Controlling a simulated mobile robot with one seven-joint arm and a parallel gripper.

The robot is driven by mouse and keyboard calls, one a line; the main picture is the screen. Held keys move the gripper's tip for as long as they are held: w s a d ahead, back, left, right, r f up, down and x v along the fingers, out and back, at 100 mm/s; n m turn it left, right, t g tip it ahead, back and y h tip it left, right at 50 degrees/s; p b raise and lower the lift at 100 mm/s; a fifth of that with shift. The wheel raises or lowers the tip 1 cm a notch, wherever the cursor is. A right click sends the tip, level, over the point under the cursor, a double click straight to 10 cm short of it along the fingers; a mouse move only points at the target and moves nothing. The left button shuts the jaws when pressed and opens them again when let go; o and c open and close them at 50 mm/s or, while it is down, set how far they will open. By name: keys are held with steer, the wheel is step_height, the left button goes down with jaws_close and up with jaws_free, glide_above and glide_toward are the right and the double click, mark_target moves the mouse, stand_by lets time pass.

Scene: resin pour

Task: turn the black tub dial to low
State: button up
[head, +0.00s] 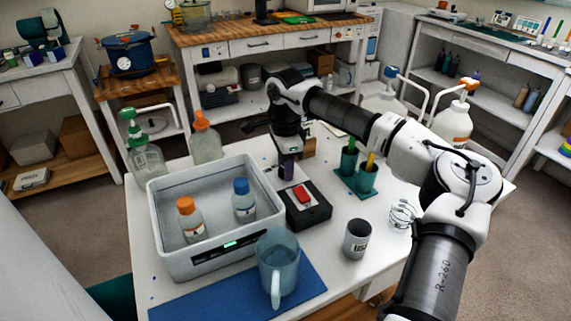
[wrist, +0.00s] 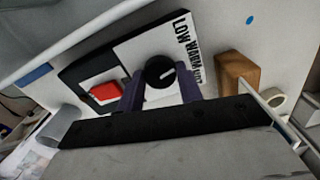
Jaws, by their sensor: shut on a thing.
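The black dial (wrist: 159,72) sits on a white label panel of the black control box (wrist: 75,75), which has a red rocker switch (wrist: 106,92). The panel reads LOW, WARM and a third, partly legible word. The dial's white pointer line aims right, toward the lower part of the words, not at LOW. My gripper (wrist: 161,84) has its two purple fingers on either side of the dial and is shut on it. In the head view my gripper (head: 287,168) is at the back of the control box (head: 308,214), and the dial is hidden there.
The grey tub (head: 165,252) with two bottles stands left of the box. A blue jug (head: 278,268) on a blue mat (head: 215,300) is in front. A grey cup (head: 357,240) and green holders (head: 368,178) stand right. A wooden block (wrist: 238,70) is near my gripper.

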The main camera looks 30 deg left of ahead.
steer(key=n, duration=0.3)
steer(key=shift+r, duration=0.1)
steer(key=shift+n+p, duration=0.4)
steer(key=shift+n, duration=1.7)
steer(key=o, duration=1)
step_height(320, 180, up, 14)
steer(key=shift+f+b, duration=0.1)
steer(key=shift+b, duration=0.4)
